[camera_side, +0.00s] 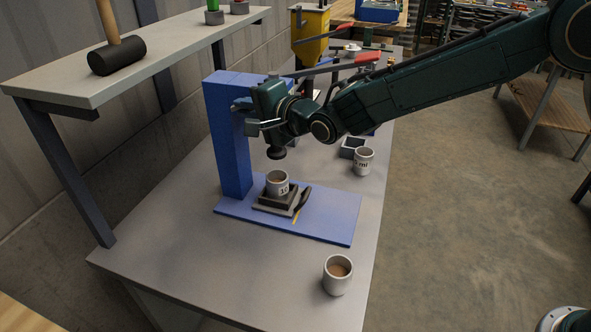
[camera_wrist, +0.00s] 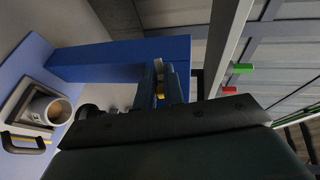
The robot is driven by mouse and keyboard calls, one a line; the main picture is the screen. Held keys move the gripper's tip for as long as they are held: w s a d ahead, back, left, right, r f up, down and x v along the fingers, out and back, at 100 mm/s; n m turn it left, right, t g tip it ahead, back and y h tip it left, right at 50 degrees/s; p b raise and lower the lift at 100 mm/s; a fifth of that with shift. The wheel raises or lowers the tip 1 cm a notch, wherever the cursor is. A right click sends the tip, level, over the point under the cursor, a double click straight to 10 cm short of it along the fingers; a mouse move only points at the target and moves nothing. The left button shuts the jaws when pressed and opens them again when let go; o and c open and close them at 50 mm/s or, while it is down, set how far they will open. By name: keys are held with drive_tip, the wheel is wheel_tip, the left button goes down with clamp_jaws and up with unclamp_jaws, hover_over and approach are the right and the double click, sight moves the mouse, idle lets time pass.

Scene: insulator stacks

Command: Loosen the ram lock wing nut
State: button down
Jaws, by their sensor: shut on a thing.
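A blue press (camera_side: 227,140) stands on the bench with its upright column and flat base plate. My gripper (camera_side: 243,106) is at the top of the press, in front of the column, and hides the wing nut in the side view. In the wrist view my gripper (camera_wrist: 160,82) has its fingers close together on a small yellow wing nut (camera_wrist: 160,91), which is mostly covered. The black ram foot (camera_side: 276,153) hangs above a marked white cup (camera_side: 277,184), apart from it. This cup also shows in the wrist view (camera_wrist: 50,108), with brown contents.
The cup sits on a dark holder with a black handle (camera_side: 303,200). Another marked cup (camera_side: 364,161) and a cup of brown stuff (camera_side: 338,276) stand on the bench (camera_side: 180,245). A shelf (camera_side: 160,50) with a mallet (camera_side: 117,55) is at left. The front bench is mostly clear.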

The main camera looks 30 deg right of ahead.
drive_tip(key=g+h, duration=0.1)
drive_tip(key=g, duration=0.1)
drive_tip(key=n+g+h, duration=0.1)
drive_tip(key=shift+w+d+r+g+h, duration=0.15)
drive_tip(key=shift+w+r+g+h, duration=0.15)
drive_tip(key=shift+r, duration=0.1)
drive_tip(key=shift+w+r+n+g+h, duration=0.15)
drive_tip(key=shift+n+g+h, duration=0.45)
drive_tip(key=shift+g+h, duration=0.7)
drive_tip(key=shift+g, duration=0.6)
drive_tip(key=c, duration=1.5)
unclamp_jaws()
drive_tip(key=shift+c, duration=0.2)
drive_tip(key=shift+o, duration=0.2)
drive_tip(key=shift+a, duration=0.2)
drive_tip(key=shift+s+a+r, duration=0.1)
drive_tip(key=shift+s, duration=0.1)
drive_tip(key=v, duration=1.3)
drive_tip(key=shift+r, duration=0.3)
drive_tip(key=shift+a, duration=0.1)
